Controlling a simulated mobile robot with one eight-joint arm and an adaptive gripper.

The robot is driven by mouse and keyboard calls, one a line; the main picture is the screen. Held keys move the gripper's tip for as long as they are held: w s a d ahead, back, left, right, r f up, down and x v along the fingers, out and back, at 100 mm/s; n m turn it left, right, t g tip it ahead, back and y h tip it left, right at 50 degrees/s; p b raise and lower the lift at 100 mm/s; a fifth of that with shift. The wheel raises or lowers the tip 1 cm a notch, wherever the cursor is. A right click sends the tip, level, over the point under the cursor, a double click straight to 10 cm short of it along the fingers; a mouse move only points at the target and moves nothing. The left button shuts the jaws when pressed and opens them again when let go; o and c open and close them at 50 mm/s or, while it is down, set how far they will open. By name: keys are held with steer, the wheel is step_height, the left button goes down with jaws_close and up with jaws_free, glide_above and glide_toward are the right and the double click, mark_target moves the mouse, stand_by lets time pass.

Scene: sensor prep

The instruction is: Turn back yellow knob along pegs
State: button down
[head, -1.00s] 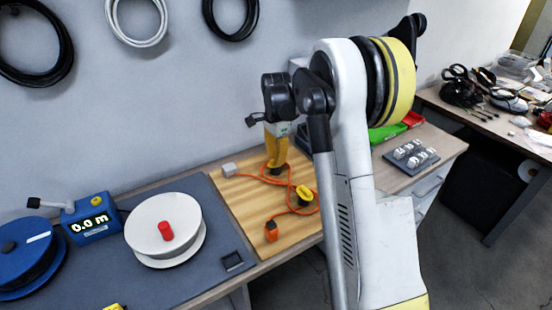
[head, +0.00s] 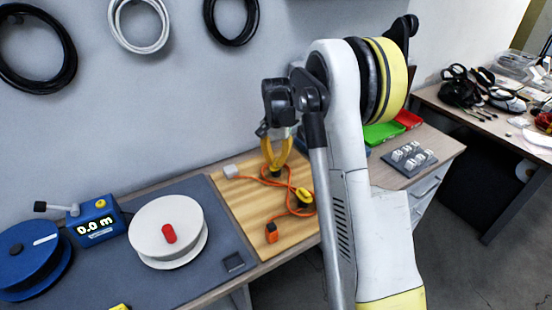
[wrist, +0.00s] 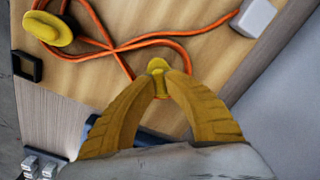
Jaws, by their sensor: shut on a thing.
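My gripper (head: 275,168) points down at the back of the wooden board (head: 240,205). In the wrist view its two yellow fingers (wrist: 162,76) are closed on a small yellow knob (wrist: 157,65). The fingers cover much of this knob, and in the head view it is hidden by them. A second yellow knob (head: 304,196) stands apart on the board, farther right in the head view. It shows at the upper left of the wrist view (wrist: 48,28). An orange cable (head: 287,187) winds in a crossing loop around both knobs, from a white block (head: 230,171) to an orange plug (head: 271,232).
A white spool (head: 165,225) with a red handle, a blue meter (head: 95,220) reading 0.0 m and a blue reel (head: 30,255) stand left. Green (head: 382,132) and red (head: 408,119) trays and a rack of white pieces (head: 409,154) lie right. The board's front left is bare.

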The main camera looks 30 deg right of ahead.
mark_target(276, 161)
steer(key=n+p, duration=0.1)
steer(key=n, duration=0.4)
steer(key=shift+n, duration=0.3)
steer(key=n, duration=0.4)
steer(key=shift+n+p, duration=0.4)
steer(key=c, duration=1.4)
jaws_free()
step_height(276, 161, up, 12)
